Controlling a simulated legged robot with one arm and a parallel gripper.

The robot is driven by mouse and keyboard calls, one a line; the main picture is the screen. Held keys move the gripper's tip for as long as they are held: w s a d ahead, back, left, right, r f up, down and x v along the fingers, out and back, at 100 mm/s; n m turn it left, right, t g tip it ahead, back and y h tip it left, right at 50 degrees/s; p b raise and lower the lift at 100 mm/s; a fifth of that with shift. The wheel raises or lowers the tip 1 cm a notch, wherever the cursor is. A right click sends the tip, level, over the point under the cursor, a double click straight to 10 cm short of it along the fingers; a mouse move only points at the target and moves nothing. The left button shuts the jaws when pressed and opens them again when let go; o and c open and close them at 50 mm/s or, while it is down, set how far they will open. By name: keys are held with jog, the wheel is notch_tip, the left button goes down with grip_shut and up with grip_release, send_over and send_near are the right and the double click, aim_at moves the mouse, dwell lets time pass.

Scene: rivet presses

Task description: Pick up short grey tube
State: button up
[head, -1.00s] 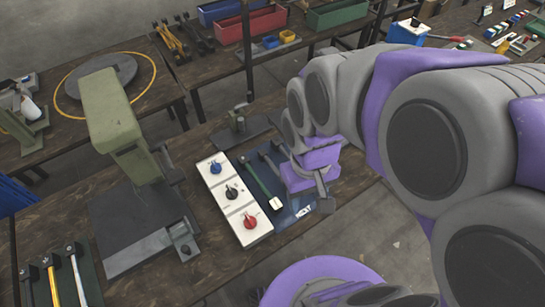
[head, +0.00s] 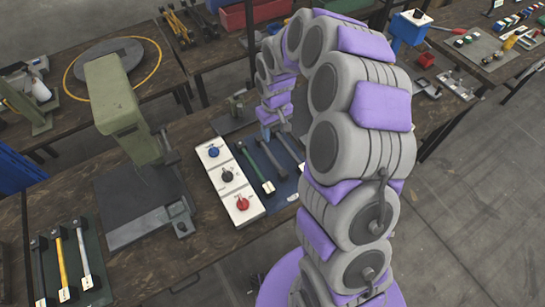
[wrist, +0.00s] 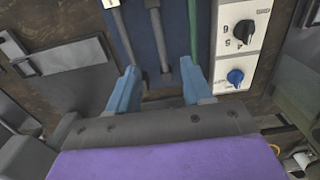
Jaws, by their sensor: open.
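Two grey tubes lie side by side on a dark blue mat (head: 283,190), beside a green tube (head: 252,166) with a pale end tag. In the wrist view the grey tubes are the left one (wrist: 123,38) and the middle one (wrist: 159,36); the green tube (wrist: 193,28) is on the right. I cannot tell which grey tube is the shorter. My gripper (wrist: 158,68) is open with blue fingers spread, pointing at the mat's far end, with the middle grey tube's end between the fingertips. No contact shows. In the head view my gripper (head: 272,132) is partly hidden.
A white control box (head: 228,185) with blue, black and red knobs stands beside the mat. A green press (head: 120,110) stands left of it. A small dark fixture (head: 236,108) sits behind. Other tubes lie on a mat (head: 96,262) at lower left.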

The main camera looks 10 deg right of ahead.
jog(key=b, duration=0.2)
send_over(275, 161)
jog(key=f, duration=1.2)
jog(key=shift+w+a+f, duration=0.15)
jog(key=shift+w+f, duration=0.15)
jog(key=shift+w, duration=0.05)
jog(key=shift+s+f+b, duration=0.15)
jog(key=shift+f+b, duration=0.15)
jog(key=shift+f, duration=1.05)
jog(key=shift+s+f+b, duration=0.15)
jog(key=shift+f+b, duration=0.15)
jog(key=shift+f, duration=1)
jog(key=shift+c, duration=0.3)
grip_shut()
